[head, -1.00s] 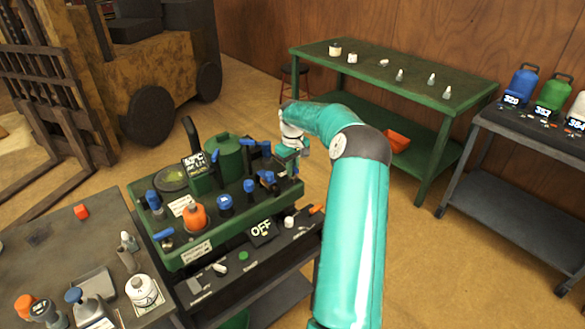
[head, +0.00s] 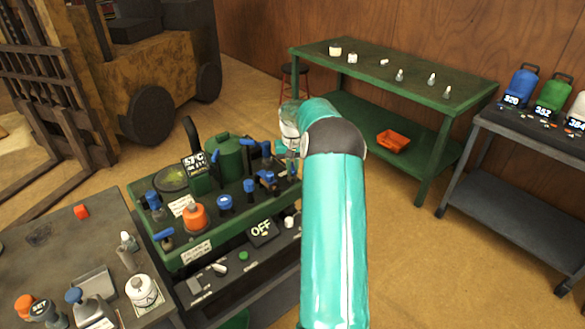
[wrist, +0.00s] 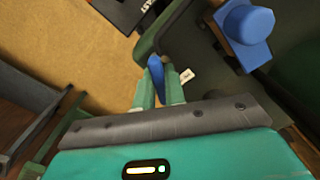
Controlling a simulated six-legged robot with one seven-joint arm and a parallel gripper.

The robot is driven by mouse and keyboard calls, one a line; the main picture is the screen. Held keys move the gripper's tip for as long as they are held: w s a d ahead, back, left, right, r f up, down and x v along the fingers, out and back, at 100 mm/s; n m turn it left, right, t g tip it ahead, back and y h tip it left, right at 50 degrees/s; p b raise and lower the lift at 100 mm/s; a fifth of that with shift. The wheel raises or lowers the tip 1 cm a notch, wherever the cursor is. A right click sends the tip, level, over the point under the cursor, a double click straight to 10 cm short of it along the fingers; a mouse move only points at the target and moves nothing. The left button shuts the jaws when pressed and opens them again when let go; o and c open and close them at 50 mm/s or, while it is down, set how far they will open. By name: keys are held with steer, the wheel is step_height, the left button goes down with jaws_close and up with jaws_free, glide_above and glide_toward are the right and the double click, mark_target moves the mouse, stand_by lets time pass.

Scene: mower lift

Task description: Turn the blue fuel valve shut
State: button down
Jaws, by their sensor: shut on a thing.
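The blue fuel valve shows in the wrist view as a narrow blue lever (wrist: 157,70) at the edge of the dark green machine. My gripper (wrist: 158,92) has its two green fingers on either side of this lever and is shut on it. A small white tag (wrist: 187,75) lies just right of the lever. In the head view my gripper is at the right end of the green machine (head: 190,255), largely hidden by my teal arm, and the held lever cannot be made out there.
A larger blue knob (wrist: 248,25) stands right of the fingers. The machine's top carries an orange cap (head: 195,218), a blue cap (head: 225,202) and other blue handles close together. A green table (head: 440,78) stands behind; open floor lies right.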

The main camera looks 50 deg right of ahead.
mark_target(292, 166)
steer(key=m, duration=0.5)
steer(key=shift+m, duration=0.3)
steer(key=m, duration=0.5)
steer(key=shift+m, duration=0.4)
steer(key=c, duration=1.5)
jaws_free()
steer(key=shift+o, duration=0.2)
step_height(292, 166, up, 14)
